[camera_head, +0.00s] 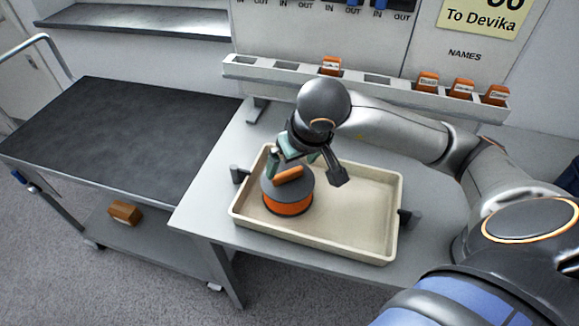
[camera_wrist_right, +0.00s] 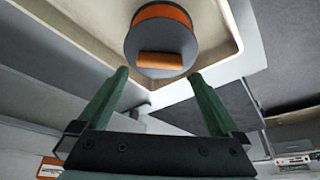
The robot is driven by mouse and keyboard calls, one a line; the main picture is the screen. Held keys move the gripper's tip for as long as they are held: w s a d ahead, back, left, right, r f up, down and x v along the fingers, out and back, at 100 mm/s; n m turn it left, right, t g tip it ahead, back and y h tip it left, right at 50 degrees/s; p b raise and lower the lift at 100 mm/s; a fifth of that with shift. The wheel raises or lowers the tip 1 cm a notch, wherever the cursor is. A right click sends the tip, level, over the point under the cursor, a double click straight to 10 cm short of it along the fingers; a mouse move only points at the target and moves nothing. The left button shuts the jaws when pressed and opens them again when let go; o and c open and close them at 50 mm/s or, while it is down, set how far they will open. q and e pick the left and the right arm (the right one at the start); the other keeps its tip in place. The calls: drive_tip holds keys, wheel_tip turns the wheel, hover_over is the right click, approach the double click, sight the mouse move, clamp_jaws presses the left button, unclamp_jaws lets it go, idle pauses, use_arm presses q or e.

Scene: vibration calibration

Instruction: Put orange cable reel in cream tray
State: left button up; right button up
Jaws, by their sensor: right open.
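The orange cable reel (camera_head: 288,204) has a dark grey top and an orange handle. It rests upright inside the cream tray (camera_head: 352,215), near the left end. My right gripper (camera_head: 293,158) is open, just above and behind the reel. In the right wrist view, the reel (camera_wrist_right: 161,36) and its handle lie beyond the open green fingertips (camera_wrist_right: 158,76), with nothing between the fingers. The tray's corner also shows there around the reel (camera_wrist_right: 215,58). My left gripper is in neither view.
The tray stands on a light grey table (camera_head: 215,185) between dark brackets (camera_head: 408,217). A dark-topped cart (camera_head: 120,135) adjoins on the left, with an orange-brown box (camera_head: 124,212) on its lower shelf. A slotted rail (camera_head: 290,72) with orange items runs behind. The tray's right part is clear.

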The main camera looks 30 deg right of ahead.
drive_tip(key=v, duration=0.7)
drive_tip(key=shift+r+p, duration=0.3)
drive_tip(key=shift+r, duration=0.05)
drive_tip(key=shift+s, duration=0.15)
